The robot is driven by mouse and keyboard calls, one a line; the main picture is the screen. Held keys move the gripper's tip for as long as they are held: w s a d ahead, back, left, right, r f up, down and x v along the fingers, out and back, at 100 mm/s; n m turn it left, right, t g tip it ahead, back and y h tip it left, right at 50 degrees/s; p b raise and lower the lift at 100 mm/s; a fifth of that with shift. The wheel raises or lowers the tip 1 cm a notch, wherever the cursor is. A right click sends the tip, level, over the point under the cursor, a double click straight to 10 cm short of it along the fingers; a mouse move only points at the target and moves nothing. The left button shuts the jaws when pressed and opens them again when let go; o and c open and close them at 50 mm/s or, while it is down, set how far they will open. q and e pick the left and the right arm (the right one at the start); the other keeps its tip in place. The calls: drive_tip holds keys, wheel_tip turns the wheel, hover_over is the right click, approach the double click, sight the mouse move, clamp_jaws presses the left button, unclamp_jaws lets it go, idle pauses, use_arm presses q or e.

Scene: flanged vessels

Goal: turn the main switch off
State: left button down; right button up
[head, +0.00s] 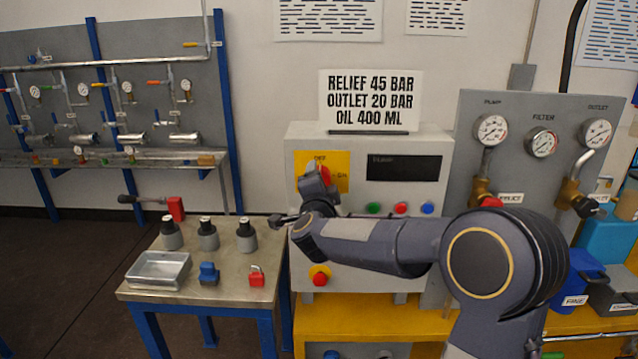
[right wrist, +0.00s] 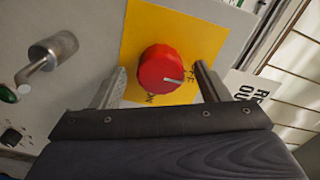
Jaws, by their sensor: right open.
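The main switch is a red round knob (right wrist: 162,70) on a yellow plate (right wrist: 150,30) of the grey control cabinet. In the head view the plate (head: 340,160) reads OFF at top and ON at right; my gripper hides most of the knob (head: 325,174). My right gripper (head: 315,178) is open, one finger on each side of the knob. In the wrist view gaps show between the fingers (right wrist: 160,84) and knob. My left gripper is out of view.
Red, green and blue buttons (head: 401,208) and a dark display (head: 404,168) are on the cabinet. A red stop button (head: 320,277) sits below my forearm. A gauge panel (head: 520,120) stands right; a small bench (head: 140,290) with parts stands left.

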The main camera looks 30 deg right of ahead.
drive_tip(key=b+v, duration=0.1)
drive_tip(key=v, duration=0.5)
drive_tip(key=shift+s+a, duration=0.2)
drive_tip(key=shift+s, duration=0.05)
drive_tip(key=s+a+f+n+g+y, duration=0.1)
drive_tip(key=s+a+f+n+y, duration=0.2)
drive_tip(key=s+a+n+y, duration=0.4)
drive_tip(key=s+a+f+n+g+y, duration=0.2)
drive_tip(key=s+a+f+n+y, duration=0.2)
drive_tip(key=s+n+y, duration=0.3)
drive_tip(key=s+a+f+n+g, duration=0.1)
drive_tip(key=s+f+n+g, duration=0.1)
drive_tip(key=s+f, duration=0.3)
drive_tip(key=s+a+f+n+g+h, duration=0.1)
drive_tip(key=s+f+g, duration=0.3)
drive_tip(key=s, duration=0.8)
drive_tip(key=shift+s+f+n+g, duration=0.25)
drive_tip(key=shift+f+n+g, duration=0.05)
drive_tip(key=shift+f+n, duration=0.45)
